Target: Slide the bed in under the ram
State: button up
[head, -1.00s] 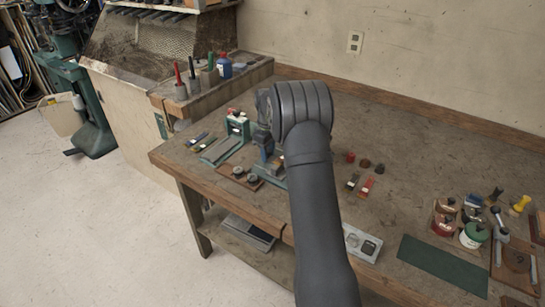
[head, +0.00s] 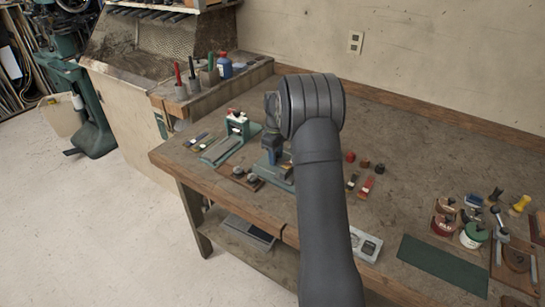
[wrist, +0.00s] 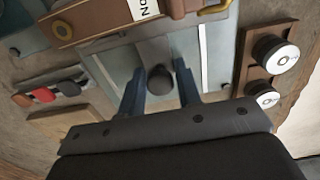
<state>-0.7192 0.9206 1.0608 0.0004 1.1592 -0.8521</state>
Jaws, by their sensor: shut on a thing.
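In the wrist view the bed is a pale grey plate (wrist: 118,62) lying between light rails, with a dark round knob (wrist: 160,80) on it. My gripper (wrist: 161,92) has its two blue fingers on either side of this knob and is shut on it. A brown block with a white label (wrist: 95,20) crosses the top of the wrist view, beyond the knob. I cannot tell whether it is the ram. In the head view the stitcher (head: 271,170) stands on the bench, partly hidden by my arm, and its bed cannot be made out clearly.
A board with two white-topped round pieces (wrist: 275,52) lies close on the right in the wrist view. Red and dark pieces (wrist: 42,95) lie on the left. A green-based device (head: 228,142) stands left of the stitcher in the head view. The bench behind my arm is mostly clear.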

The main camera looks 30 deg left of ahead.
jog(key=shift+d, duration=1.75)
jog(key=o, duration=0.6)
jog(key=shift+c, duration=0.2)
jog(key=shift+r, duration=0.1)
jog(key=shift+r, duration=3.15)
jog(key=a, duration=1.2)
jog(key=shift+d, duration=0.1)
